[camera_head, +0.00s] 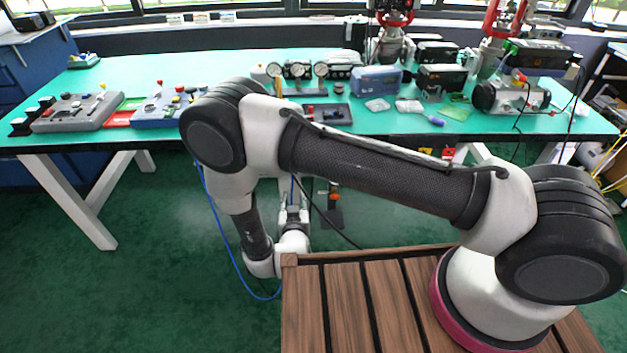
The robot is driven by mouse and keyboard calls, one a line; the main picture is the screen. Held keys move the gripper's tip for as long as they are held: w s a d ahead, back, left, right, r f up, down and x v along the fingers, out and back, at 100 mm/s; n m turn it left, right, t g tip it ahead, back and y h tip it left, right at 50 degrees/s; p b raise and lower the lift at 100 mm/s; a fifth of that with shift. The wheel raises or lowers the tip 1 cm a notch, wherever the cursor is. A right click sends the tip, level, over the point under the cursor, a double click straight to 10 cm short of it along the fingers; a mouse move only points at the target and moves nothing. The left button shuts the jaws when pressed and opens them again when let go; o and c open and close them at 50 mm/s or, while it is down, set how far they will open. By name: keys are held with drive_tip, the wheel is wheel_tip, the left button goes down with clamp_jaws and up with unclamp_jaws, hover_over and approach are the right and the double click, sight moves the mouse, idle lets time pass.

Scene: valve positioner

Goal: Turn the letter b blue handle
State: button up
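No handle marked with a letter b can be made out at this size. A blue-handled item (436,120) lies near the table's front edge at centre right, but its lettering is not legible. A blue boxy device (376,80) stands further back on the green table. My gripper (294,212) is low in front of the table, below its top and apart from these items. It is partly hidden by my own arm, and its fingers are too small and covered to tell open from shut.
The green tabletop (225,70) carries control boxes (75,110) at left, gauges (297,70) at centre, and valve assemblies with red parts (497,22) at right. An orange-and-black item (333,195) shows under the table. My arm hides part of the table's front edge.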

wheel_tip(320, 180, up, 6)
drive_tip(key=t, duration=0.3)
drive_tip(key=w, duration=0.8)
drive_tip(key=shift+w+d+r+m, duration=0.15)
drive_tip(key=shift+d+m, duration=0.15)
drive_tip(key=shift+d, duration=0.15)
clamp_jaws()
